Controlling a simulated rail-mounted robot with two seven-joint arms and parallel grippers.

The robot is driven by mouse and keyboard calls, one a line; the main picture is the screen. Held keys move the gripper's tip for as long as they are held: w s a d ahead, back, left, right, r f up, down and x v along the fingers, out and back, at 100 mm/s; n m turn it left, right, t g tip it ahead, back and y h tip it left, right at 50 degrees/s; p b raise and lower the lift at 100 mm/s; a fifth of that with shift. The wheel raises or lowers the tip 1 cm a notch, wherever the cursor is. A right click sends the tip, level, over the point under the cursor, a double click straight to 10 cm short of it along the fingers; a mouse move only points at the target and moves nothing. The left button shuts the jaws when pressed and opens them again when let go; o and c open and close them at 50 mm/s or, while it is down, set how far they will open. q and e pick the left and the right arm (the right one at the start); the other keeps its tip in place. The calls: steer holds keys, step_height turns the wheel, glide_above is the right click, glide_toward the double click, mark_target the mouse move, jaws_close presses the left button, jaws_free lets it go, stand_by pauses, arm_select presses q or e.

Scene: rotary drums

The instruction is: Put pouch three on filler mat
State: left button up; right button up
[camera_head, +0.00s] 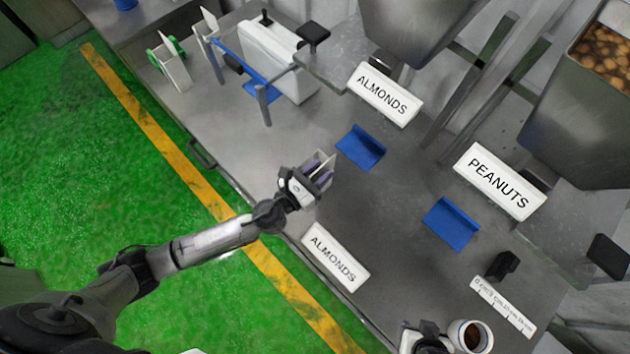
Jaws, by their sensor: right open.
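My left gripper (320,173) reaches in from the left and hangs over the near edge of the metal table. Something purplish-grey shows between its fingers; I cannot tell whether it is a pouch or part of the fingers. My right gripper (428,342) is only partly in view at the bottom edge, beside a white cup with dark contents (470,336), and it is open. No pouch can be clearly made out. A blue mat (361,149) lies near the far ALMONDS sign, and another blue mat (452,222) near the PEANUTS sign; neither is labelled filler mat.
The far ALMONDS sign (384,94) and PEANUTS sign (499,181) stand before metal hoppers. A near ALMONDS sign (335,258) lies by the table's front edge. A white machine (277,62) with a blue bar stands at upper left. The table's middle (385,200) is clear.

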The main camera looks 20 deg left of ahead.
arm_select(q)
steer(key=shift+w, duration=0.15)
steer(key=shift+c, duration=0.3)
jaws_close()
